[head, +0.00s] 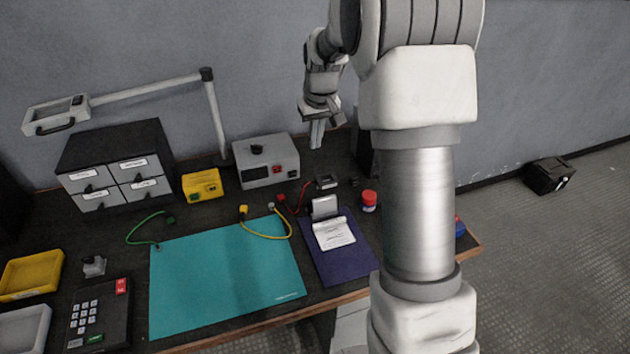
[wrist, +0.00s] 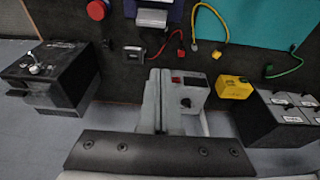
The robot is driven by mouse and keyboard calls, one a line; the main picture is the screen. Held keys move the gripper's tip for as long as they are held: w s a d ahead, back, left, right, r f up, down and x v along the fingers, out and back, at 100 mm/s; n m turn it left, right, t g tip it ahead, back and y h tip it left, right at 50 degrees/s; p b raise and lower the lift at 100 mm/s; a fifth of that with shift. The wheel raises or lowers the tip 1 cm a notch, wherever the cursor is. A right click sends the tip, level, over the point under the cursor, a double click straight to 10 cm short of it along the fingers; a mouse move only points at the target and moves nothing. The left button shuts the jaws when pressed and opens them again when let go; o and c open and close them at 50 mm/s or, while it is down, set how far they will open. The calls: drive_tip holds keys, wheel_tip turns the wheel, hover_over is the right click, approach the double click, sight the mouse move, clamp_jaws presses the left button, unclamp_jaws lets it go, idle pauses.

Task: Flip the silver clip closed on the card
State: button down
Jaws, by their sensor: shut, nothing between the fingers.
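The silver clip (head: 324,207) stands raised, tilted up at the far end of a dark blue board (head: 352,262). A white printed card (head: 334,234) lies flat on the board just in front of the clip. In the wrist view the clip (wrist: 151,18) is near the top edge, with part of the blue board (wrist: 176,12) beside it; most of the card is out of that view. My gripper (head: 317,145) is shut and empty, pointing down above the back of the bench, behind and apart from the clip. Its fingers (wrist: 158,75) also show in the wrist view.
A grey power box (head: 267,160) stands left of my gripper. A small black device (head: 326,182), a red-lidded jar (head: 369,200) and red and yellow cables (head: 268,235) lie near the clip. A teal mat (head: 225,270) is left of the board. A lamp arm (head: 215,115) rises further left.

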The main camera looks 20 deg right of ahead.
hover_over(324, 205)
drive_tip(key=w, duration=0.5)
drive_tip(key=s+x, duration=0.2)
drive_tip(key=x, duration=0.8)
drive_tip(key=shift+d+f+g+b, duration=0.25)
drive_tip(key=shift+f+g+b, duration=0.15)
drive_tip(key=shift+f, duration=0.25)
drive_tip(key=f, duration=0.3)
drive_tip(key=w+f, duration=0.1)
drive_tip(key=f, duration=0.6)
drive_tip(key=shift+w+f+b, duration=0.1)
drive_tip(key=shift+w+b, duration=0.15)
drive_tip(key=shift+b, duration=0.1)
drive_tip(key=shift+s+r, duration=0.25)
drive_tip(key=shift+s, duration=0.25)
drive_tip(key=shift+s+r, duration=0.25)
drive_tip(key=shift+s, duration=1.15)
drive_tip(key=shift+b, duration=0.3)
drive_tip(key=shift+s+r+t, duration=0.15)
drive_tip(key=shift+t, duration=0.15)
